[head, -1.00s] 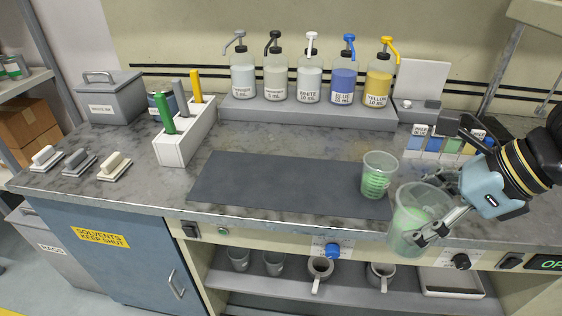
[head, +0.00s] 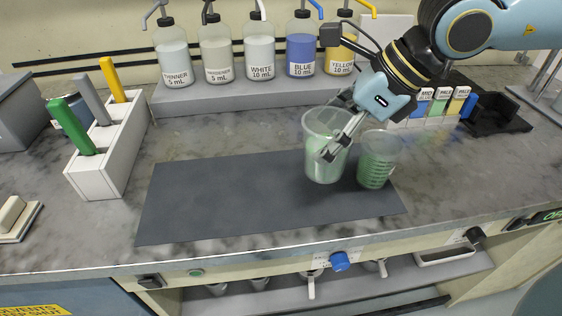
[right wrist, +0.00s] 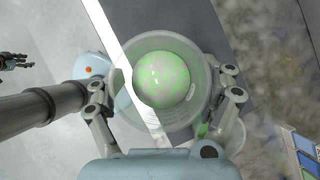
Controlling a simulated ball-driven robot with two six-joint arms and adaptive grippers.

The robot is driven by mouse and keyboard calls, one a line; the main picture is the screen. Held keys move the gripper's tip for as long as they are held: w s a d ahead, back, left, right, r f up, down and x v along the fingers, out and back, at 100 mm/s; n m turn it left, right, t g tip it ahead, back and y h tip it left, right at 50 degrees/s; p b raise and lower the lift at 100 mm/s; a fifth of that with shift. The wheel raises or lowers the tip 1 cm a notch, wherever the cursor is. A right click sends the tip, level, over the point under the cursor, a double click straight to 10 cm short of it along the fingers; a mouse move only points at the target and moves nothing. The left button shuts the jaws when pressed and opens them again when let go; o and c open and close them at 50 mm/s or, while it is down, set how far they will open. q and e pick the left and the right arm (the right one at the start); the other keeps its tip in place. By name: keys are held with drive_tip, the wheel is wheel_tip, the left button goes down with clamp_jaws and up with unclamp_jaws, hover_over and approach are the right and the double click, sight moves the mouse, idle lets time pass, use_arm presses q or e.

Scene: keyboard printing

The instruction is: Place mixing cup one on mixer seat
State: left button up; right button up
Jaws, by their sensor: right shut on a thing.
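My right gripper (head: 340,140) is shut on a clear mixing cup (head: 322,172) holding green contents, over the right part of the dark mat. In the right wrist view the held cup (right wrist: 178,55) shows from above, between the fingers, with a round green mass inside. A second clear cup (head: 378,165) with green contents and measuring marks stands beside it to the right, near the mat's right end. Whether the held cup touches the mat is unclear. I cannot identify the mixer seat for certain; a black stand (head: 497,115) is at the right. Dark fingers (right wrist: 15,60), apparently my left gripper, show at the wrist view's edge.
The dark mat (head: 230,195) is clear on its left and middle. Pump bottles (head: 260,60) stand on a grey shelf behind. A white holder (head: 110,155) with coloured handles is at left. Small labelled containers (head: 437,108) stand behind the second cup. The counter's front edge has knobs (head: 340,261).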

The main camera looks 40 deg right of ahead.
drive_tip(key=w+f+b, duration=0.1)
drive_tip(key=w, duration=0.1)
drive_tip(key=w+a+f+b, duration=0.1)
drive_tip(key=shift+w+f+b, duration=0.2)
drive_tip(key=shift+w+b, duration=0.15)
drive_tip(key=x, duration=0.4)
drive_tip(key=w+d+x, duration=0.1)
drive_tip(key=x, duration=0.1)
drive_tip(key=shift+w+a+f, duration=0.1)
drive_tip(key=shift+f, duration=0.5)
use_arm(q)
drive_tip(key=f, duration=0.1)
drive_tip(key=w+f, duration=0.1)
drive_tip(key=f, duration=0.2)
drive_tip(key=shift+w+a, duration=0.1)
drive_tip(key=shift+w, duration=0.15)
use_arm(e)
drive_tip(key=shift+f, duration=0.15)
use_arm(q)
drive_tip(key=shift+w+f, duration=0.1)
drive_tip(key=shift+w, duration=0.05)
use_arm(e)
drive_tip(key=o, duration=1.3)
drive_tip(key=shift+c, duration=0.2)
